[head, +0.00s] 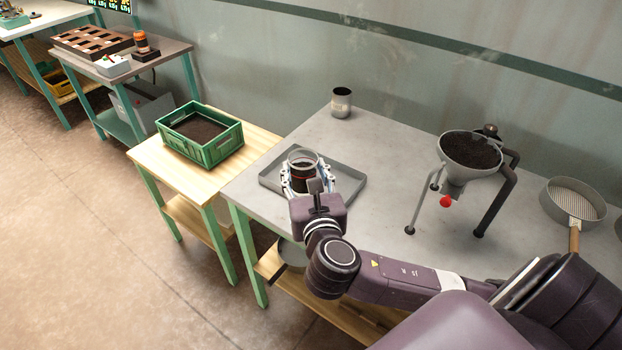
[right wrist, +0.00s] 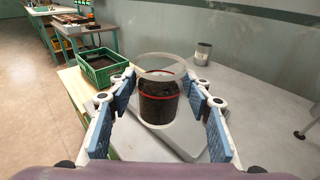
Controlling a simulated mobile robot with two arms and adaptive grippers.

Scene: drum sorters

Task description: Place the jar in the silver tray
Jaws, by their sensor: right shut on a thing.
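The jar (head: 303,160) is clear glass with a red ring and dark, soil-like contents in its lower part. It is upright between the fingers of my right gripper (head: 301,182), which is shut on it. In the right wrist view the jar (right wrist: 159,103) stands between the two blue-padded fingers of the gripper (right wrist: 160,92). The shallow silver tray (head: 350,186) lies on the grey table, under and around the jar; it also shows in the right wrist view (right wrist: 190,148). I cannot tell whether the jar's base touches the tray. My left gripper is not in view.
A metal cup (head: 341,104) stands at the table's back edge. A soil-filled funnel (head: 462,168) on a stand with a red knob and a sieve (head: 572,200) are to the right. A green crate (head: 213,152) of soil sits on the wooden table at left. The table's middle is clear.

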